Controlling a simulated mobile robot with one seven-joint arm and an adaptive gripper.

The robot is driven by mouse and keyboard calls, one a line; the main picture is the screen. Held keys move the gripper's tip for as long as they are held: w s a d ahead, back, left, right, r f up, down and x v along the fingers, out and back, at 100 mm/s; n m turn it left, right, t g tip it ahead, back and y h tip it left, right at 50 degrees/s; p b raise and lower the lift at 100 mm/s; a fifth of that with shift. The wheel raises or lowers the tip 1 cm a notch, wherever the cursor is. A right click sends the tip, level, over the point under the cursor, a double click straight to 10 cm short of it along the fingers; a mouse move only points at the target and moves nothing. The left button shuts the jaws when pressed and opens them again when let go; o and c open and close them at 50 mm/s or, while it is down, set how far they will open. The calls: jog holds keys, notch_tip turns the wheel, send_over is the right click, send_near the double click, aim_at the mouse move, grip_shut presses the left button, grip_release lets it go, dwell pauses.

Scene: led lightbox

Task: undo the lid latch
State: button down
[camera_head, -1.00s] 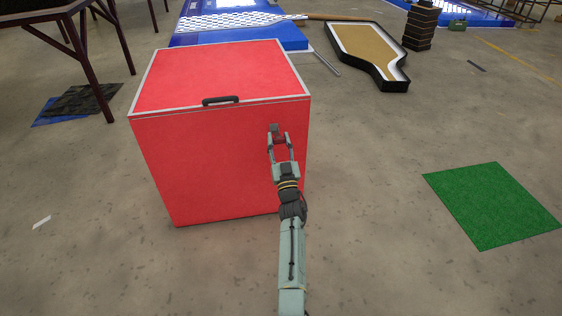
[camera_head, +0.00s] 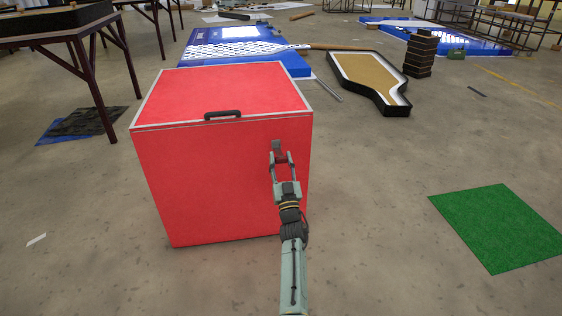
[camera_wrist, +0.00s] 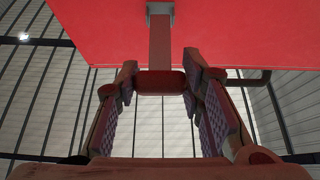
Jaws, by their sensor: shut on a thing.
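A large red box (camera_head: 215,190) stands on the floor, with its lid (camera_head: 225,92) down flat. A dark handle (camera_head: 222,115) sits at the lid's front edge. The latch (camera_head: 277,146) is on the upper right of the front face. In the wrist view the latch (camera_wrist: 160,45) is a reddish bar hanging from a grey mount, with its end between my fingers. My gripper (camera_head: 281,159) is at the front face, shut on the latch. The fingertips hide part of the latch's end in the head view.
A green mat (camera_head: 500,226) lies on the floor at the right. A tan tray-like shape with a dark rim (camera_head: 400,107) and blue panels lie behind the box. A dark-legged table (camera_head: 95,75) stands at the back left.

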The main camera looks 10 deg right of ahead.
aim_at(281, 156)
jog(key=shift+f, duration=0.5)
jog(key=c, duration=1.4)
grip_release()
jog(key=shift+w, duration=0.1)
jog(key=o, duration=0.4)
jog(key=shift+r, duration=0.2)
jog(key=shift+c, duration=0.2)
notch_tip(281, 156, up, 9)
jog(key=shift+f, duration=0.1)
jog(key=shift+r, duration=0.65)
jog(key=shift+a, duration=0.1)
